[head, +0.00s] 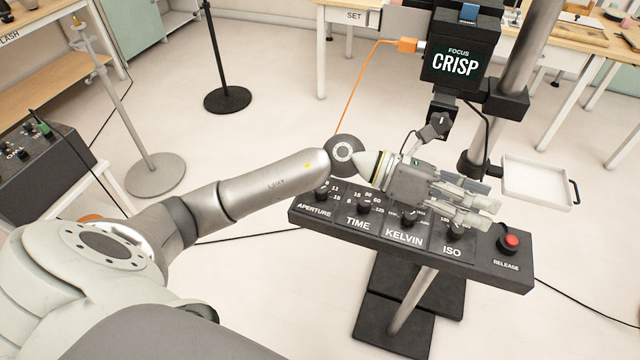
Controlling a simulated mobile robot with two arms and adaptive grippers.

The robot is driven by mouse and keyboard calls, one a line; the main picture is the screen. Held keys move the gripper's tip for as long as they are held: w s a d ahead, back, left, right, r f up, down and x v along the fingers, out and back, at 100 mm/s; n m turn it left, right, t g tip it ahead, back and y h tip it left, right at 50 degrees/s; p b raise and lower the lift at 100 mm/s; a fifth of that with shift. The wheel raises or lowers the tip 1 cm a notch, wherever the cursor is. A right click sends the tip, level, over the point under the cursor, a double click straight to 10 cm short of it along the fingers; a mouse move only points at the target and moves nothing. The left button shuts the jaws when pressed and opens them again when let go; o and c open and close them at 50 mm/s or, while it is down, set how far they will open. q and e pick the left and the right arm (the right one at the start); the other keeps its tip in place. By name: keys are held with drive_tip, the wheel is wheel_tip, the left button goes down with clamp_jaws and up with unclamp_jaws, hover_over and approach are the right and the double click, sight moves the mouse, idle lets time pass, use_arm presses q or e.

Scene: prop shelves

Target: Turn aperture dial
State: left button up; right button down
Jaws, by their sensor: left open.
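A dark control panel (345,228) stands on a post, with knobs labelled APERTURE, TIME, KELVIN and ISO. My left gripper (480,203) is open and empty. It reaches over the panel from the left, its fingers above the ISO end, to the right of the aperture dial. The ISO knob (455,232) shows just below the fingers. My right gripper is not in view.
A red release button (510,243) sits at the panel's right end. Behind the panel, a screen (457,62) reads FOCUS CRISP. A white tray (540,183) is mounted at right. A dark box (30,160) stands at left. Stand bases (155,175) and cables are on the floor.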

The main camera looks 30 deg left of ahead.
use_arm(q)
drive_tip(key=w+a+f+m+g+y, duration=0.1)
drive_tip(key=a+f+m+g+y, duration=0.1)
drive_tip(key=a+f+m+y, duration=0.3)
drive_tip(key=g+y, duration=0.2)
drive_tip(key=y, duration=0.9)
hover_over(321, 192)
drive_tip(key=a, duration=0.1)
wheel_tip(321, 192, down, 4)
drive_tip(key=f+p, duration=0.1)
drive_tip(key=f, duration=0.5)
drive_tip(key=w+f+p, duration=0.1)
drive_tip(key=f, duration=0.3)
drive_tip(key=shift+p, duration=0.3)
drive_tip(key=c, duration=1)
